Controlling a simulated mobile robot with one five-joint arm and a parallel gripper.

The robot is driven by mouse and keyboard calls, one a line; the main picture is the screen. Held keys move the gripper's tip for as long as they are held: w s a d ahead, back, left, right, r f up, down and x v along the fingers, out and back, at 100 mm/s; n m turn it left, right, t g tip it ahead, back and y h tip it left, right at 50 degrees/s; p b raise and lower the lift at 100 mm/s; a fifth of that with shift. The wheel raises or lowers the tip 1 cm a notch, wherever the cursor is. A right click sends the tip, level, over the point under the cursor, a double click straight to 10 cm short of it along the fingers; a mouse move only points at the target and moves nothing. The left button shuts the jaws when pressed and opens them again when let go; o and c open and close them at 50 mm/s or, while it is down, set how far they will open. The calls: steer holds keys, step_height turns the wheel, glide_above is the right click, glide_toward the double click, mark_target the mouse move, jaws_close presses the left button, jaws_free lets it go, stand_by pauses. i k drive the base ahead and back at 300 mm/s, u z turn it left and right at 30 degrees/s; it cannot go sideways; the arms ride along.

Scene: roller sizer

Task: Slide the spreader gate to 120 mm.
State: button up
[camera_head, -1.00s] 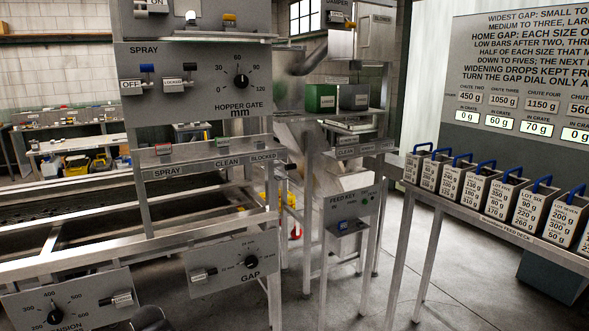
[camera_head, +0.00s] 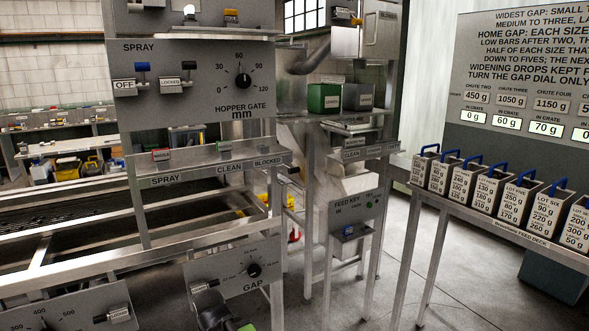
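No part labelled spreader gate can be read in this view. A dial panel marked HOPPER GATE mm (camera_head: 190,80) stands at upper left, with a scale from 0 to 120. Its black knob (camera_head: 242,80) has its pointer roughly upward, near 60. Below, a panel marked GAP (camera_head: 232,270) carries another black dial (camera_head: 254,270) and a small lever. A dark rounded part of my arm, with a green bit by it, rises from the bottom edge in front of the GAP panel. No fingertips can be made out on it, and nothing held shows.
A shelf strip (camera_head: 215,168) labelled SPRAY, CLEAN and BLOCKED juts out under the hopper panel. Green (camera_head: 323,97) and grey (camera_head: 357,96) bins stand behind. Blue-handled lot boxes line the feed deck (camera_head: 480,226) at right.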

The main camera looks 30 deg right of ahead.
mark_target(296, 171)
steer(key=i, duration=0.85)
steer(key=u, duration=0.05)
